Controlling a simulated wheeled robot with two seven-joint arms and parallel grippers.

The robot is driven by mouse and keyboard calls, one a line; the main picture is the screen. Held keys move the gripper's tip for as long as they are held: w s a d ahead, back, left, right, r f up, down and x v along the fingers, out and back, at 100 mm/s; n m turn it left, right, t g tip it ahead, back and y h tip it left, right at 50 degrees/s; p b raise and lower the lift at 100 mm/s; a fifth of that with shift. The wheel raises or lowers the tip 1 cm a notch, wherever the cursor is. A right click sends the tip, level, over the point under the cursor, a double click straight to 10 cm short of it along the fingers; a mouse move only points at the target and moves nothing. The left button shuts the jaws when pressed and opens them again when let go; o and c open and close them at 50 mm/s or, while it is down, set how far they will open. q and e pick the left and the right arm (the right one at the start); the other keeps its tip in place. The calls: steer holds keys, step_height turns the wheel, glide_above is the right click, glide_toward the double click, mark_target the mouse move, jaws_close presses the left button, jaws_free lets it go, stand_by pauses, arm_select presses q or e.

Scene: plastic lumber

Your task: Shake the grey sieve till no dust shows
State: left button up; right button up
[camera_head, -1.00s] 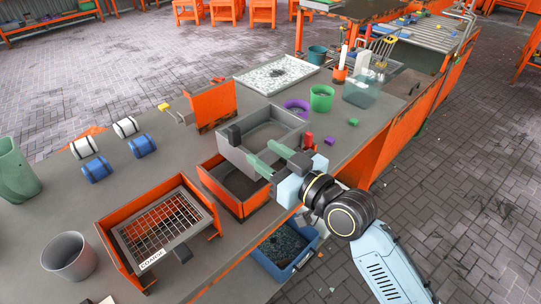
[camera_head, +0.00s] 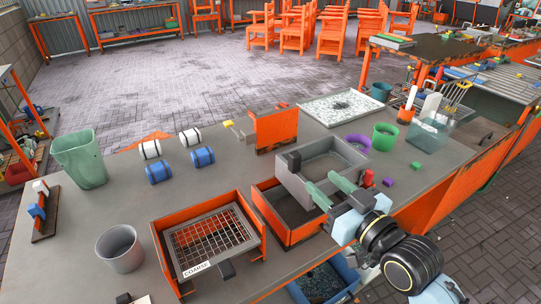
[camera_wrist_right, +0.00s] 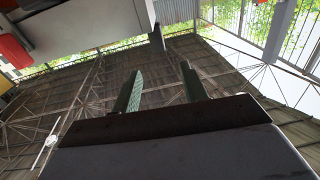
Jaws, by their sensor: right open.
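A grey box-like sieve (camera_head: 326,190) sits above the orange tray (camera_head: 268,217), right of the table's middle. It has a dark grip (camera_head: 293,160) on its left wall, and its floor looks grey-brown. I cannot tell how much dust lies in it. My right gripper (camera_head: 330,190) is open at the sieve's near side, its green fingers apart. Whether they touch the wall is unclear. In the right wrist view the two fingers (camera_wrist_right: 160,88) stand apart with nothing between them. My left gripper is not in view.
A mesh screen marked COARSE (camera_head: 212,243) lies in an orange tray at left, beside a grey cup (camera_head: 120,249). Blue and white rolls, an upright orange panel (camera_head: 275,130) and a speckled board (camera_head: 343,107) stand behind. A blue bin (camera_head: 345,272) is below the near edge.

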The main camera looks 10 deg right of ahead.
mark_target(298, 159)
steer(key=x, duration=1.1)
steer(key=shift+w, duration=0.45)
steer(key=shift+w+a, duration=0.25)
steer(key=shift+w, duration=0.4)
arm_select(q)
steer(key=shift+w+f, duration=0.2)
arm_select(e)
steer(key=shift+c, duration=0.3)
jaws_close()
